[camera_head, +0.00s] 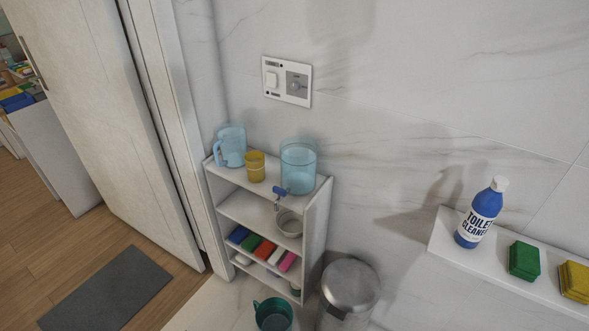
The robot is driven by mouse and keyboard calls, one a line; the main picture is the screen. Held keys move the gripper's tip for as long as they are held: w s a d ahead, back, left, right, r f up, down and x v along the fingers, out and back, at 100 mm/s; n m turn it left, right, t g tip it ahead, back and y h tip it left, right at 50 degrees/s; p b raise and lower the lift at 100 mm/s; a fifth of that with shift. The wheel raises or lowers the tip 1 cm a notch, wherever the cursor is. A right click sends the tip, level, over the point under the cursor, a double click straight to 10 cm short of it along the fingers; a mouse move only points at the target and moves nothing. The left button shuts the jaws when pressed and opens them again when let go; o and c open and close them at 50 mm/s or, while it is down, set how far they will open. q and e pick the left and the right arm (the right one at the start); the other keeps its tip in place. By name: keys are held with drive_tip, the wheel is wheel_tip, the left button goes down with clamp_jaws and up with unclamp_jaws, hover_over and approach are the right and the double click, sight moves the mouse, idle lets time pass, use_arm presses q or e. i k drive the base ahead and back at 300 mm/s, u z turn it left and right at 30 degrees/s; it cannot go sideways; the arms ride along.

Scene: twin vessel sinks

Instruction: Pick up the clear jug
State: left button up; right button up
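A clear, blue-tinted jug (232,147) with a handle on its left side stands upright on the left end of the top of a white shelf unit (318,205). A yellow cup (255,167) stands to its right. Further right is a wider clear blue-tinted container (299,167) with a blue tap at its lower front. Neither of my grippers is in view.
Lower shelves hold a metal bowl (289,223) and several coloured items. A lidded metal bin (347,292) and a green bucket (273,314) stand at the unit's foot. A ledge at right holds toilet cleaner (479,214) and sponges. A door (95,110) stands left.

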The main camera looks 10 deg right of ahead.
sight(230, 149)
drive_tip(key=u, duration=1.4)
drive_tip(key=i, duration=2.1)
drive_tip(key=z, duration=0.85)
